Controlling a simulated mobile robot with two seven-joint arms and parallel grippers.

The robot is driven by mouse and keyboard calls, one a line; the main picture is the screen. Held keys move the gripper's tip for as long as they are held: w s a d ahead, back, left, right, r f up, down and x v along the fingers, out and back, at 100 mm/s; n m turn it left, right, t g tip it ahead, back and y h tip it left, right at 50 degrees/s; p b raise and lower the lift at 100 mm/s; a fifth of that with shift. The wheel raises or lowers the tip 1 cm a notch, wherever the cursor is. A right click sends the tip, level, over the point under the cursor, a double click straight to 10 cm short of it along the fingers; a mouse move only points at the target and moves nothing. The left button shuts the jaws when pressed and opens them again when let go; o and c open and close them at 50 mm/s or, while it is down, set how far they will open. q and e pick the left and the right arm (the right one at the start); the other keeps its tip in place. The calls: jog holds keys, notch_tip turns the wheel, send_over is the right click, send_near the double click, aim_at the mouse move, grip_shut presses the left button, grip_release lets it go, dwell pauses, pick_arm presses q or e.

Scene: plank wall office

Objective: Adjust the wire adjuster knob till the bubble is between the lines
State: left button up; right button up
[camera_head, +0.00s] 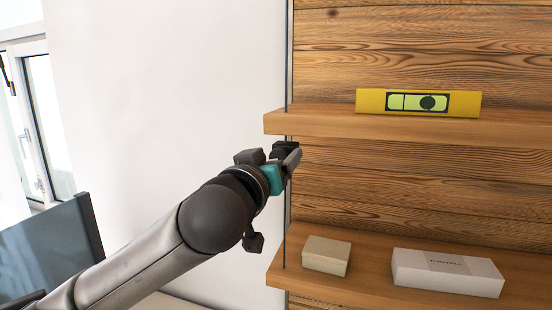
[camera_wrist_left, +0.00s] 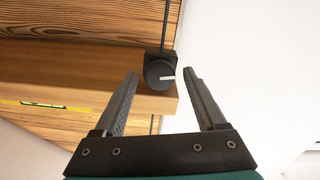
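A yellow spirit level (camera_head: 368,103) stands on the upper shelf. Its green vial (camera_head: 412,102) shows a dark round bubble (camera_head: 428,102) toward the right end, right of the one line I can make out. A black round adjuster knob (camera_wrist_left: 158,74) with a white mark sits on the wire (camera_wrist_left: 169,25) at the shelf's end. My left gripper (camera_head: 290,158) is at the shelf's left end, just below it. In the left wrist view its fingers are open, with the knob between and just beyond the tips, apparently not gripped. My right gripper is not in view.
The upper shelf (camera_head: 340,125) hangs against a plank wall. The lower shelf (camera_head: 370,270) holds a small beige box (camera_head: 326,256) and a longer white box (camera_head: 447,273). Left of the wire is bare white wall (camera_head: 170,90). A dark panel (camera_head: 50,250) stands at lower left.

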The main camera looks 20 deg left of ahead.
pick_arm(q)
grip_shut()
dwell(0.3)
jog(key=shift+m, duration=0.4)
jog(key=m, duration=0.4)
jog(key=shift+d, duration=0.1)
jog(key=shift+d+f+m, duration=0.1)
jog(key=shift+m, duration=3.65)
jog(key=shift+d+f+m, duration=0.1)
jog(key=shift+m, duration=3.65)
